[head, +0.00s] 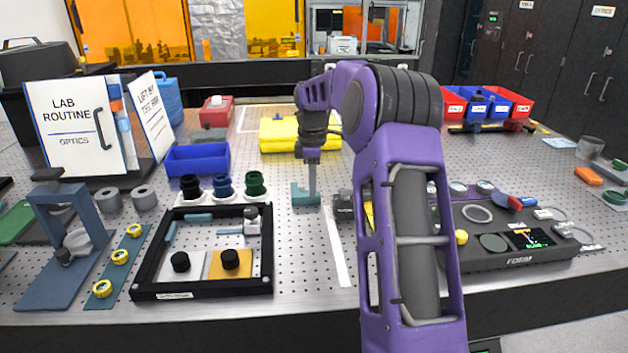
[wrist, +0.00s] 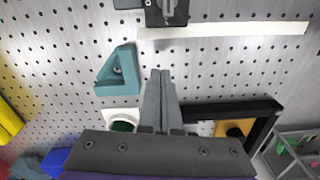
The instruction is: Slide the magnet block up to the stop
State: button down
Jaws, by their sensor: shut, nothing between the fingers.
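A dark block with a knob-like part on top, which looks like the magnet block (head: 343,204), sits at the far end of a pale strip. In the wrist view the dark block (wrist: 166,12) is at the top edge and partly cut off. A teal angled piece (head: 301,197), perhaps the stop, lies left of it on the perforated table; it also shows in the wrist view (wrist: 120,72). The two are apart. My gripper (head: 313,203) points down beside the teal piece. Its fingers (wrist: 161,72) are together and empty, apart from the dark block.
The pale strip (head: 337,247) lies flat right of a black frame (head: 203,292) with knobbed parts inside. Several dark, blue and green capped pieces stand behind that frame. A yellow bundle (head: 290,134) lies farther back. A dark instrument (head: 500,252) is at the right.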

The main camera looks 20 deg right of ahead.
aim_at(335, 199)
notch_tip(335, 199, down, 6)
jog(key=shift+r+b, duration=0.1)
jog(key=shift+b, duration=0.2)
jog(key=shift+s+d+r, duration=0.1)
jog(key=shift+s+d, duration=0.2)
jog(key=shift+d, duration=0.3)
jog(key=shift+s+d+r, duration=0.1)
jog(key=shift+s+d, duration=0.15)
jog(key=shift+d, duration=0.35)
jog(key=shift+s+d, duration=0.25)
jog(key=shift+d, duration=0.3)
jog(key=shift+s+d+r+p, duration=0.15)
jog(key=shift+s+d+p, duration=0.1)
jog(key=shift+d+p, duration=0.2)
jog(key=shift+s+d, duration=0.15)
jog(key=shift+d, duration=0.25)
